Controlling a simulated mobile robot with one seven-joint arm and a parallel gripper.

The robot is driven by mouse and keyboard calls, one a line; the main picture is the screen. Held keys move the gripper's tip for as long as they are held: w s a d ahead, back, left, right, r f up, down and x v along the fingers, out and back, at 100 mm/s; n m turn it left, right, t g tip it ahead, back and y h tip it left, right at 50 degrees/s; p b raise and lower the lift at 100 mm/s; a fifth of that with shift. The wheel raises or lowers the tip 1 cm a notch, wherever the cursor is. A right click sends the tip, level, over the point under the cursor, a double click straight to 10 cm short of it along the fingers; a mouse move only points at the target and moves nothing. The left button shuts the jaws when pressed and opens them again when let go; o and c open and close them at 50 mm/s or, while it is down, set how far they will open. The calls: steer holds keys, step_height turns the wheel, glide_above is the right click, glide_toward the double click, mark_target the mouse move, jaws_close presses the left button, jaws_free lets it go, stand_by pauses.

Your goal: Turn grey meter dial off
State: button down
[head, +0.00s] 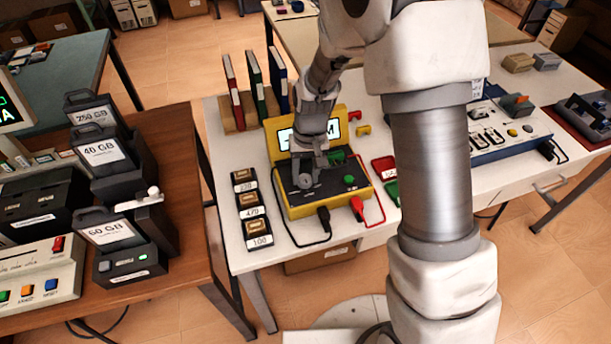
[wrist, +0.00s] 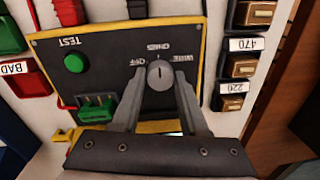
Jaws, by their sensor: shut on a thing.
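The yellow meter (head: 328,198) stands on the white table with its lid raised behind its black panel. The grey meter dial (wrist: 159,76) is on that panel, which appears upside down in the wrist view. OFF, OHMS and WIRE labels are set around the dial, with OFF to its left in that view. A small light mark on the dial appears to face OHMS. My gripper (wrist: 161,84) has one finger on each side of the dial and is shut on it. In the head view my gripper (head: 306,166) comes down from above and partly hides the panel.
A green TEST button (wrist: 74,63) and a green clip part (wrist: 96,106) share the panel. Black and red leads plug into the meter's front. Labelled resistor blocks (head: 248,205) stand close beside it, with red and green trays (head: 385,168) on the other side. Binders (head: 255,85) stand behind.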

mark_target(308, 175)
steer(key=n, duration=0.4)
steer(key=shift+n, duration=2.2)
steer(key=shift+c, duration=2.2)
jaws_free()
steer(key=shift+r, duration=0.15)
step_height(308, 175, up, 17)
steer(key=p, duration=0.2)
steer(key=shift+w+d, duration=0.3)
steer(key=shift+w, duration=0.15)
